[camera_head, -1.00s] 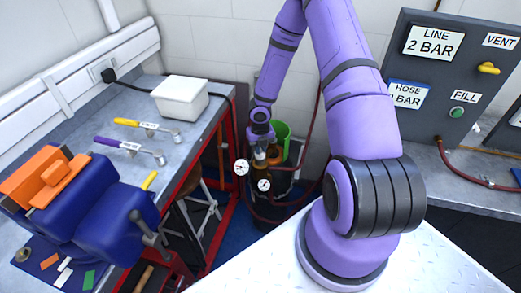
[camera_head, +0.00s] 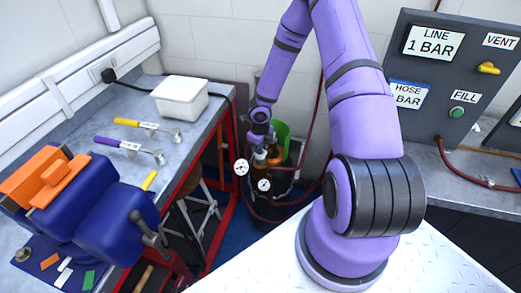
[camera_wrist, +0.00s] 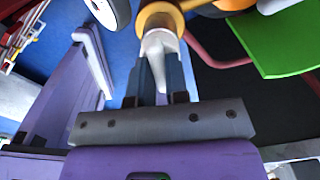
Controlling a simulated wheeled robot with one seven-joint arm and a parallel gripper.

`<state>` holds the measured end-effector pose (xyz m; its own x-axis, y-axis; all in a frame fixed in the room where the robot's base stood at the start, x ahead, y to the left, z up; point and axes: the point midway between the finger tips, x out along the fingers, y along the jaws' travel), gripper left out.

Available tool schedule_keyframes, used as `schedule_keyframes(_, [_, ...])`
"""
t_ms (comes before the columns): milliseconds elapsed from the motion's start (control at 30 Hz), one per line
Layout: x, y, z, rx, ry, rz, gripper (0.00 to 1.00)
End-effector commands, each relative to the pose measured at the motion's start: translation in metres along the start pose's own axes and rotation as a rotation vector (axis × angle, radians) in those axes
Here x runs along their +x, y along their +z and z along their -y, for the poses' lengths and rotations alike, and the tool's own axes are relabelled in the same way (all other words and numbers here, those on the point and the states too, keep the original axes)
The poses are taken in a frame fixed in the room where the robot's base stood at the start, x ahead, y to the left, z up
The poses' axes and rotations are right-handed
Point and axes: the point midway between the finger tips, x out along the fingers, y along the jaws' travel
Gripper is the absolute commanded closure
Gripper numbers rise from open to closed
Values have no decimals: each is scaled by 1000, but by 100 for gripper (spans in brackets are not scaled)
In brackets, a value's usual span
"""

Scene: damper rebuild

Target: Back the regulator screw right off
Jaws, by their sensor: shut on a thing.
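The regulator is a brass body (camera_wrist: 160,17) at the top of the wrist view, with a pale grey tapered screw (camera_wrist: 159,45) sticking out toward me. My gripper (camera_wrist: 160,82) is shut on this screw, with one dark finger on each side. In the head view my gripper (camera_head: 259,143) reaches down at the regulator between bench and wall; the arm hides most of the screw there. Two round white gauges, the left one (camera_head: 241,167) and the right one (camera_head: 264,185), sit at the regulator. The panel sign (camera_head: 433,43) reads LINE 1 BAR.
The bench (camera_head: 190,146) at left holds a white box (camera_head: 180,97), two wrenches and a blue vise. The grey panel (camera_head: 463,85) has a yellow VENT handle and a green FILL button. Red hoses run nearby.

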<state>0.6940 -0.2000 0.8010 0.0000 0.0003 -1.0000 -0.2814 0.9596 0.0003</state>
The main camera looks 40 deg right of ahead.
Motion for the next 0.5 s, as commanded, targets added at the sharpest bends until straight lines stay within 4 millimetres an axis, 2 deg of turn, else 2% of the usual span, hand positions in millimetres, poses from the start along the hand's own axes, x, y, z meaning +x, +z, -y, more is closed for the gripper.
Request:
schedule_keyframes(100, [0,0,0,-58,0,0,100])
schedule_keyframes(500, [0,0,0,-114,0,1,100])
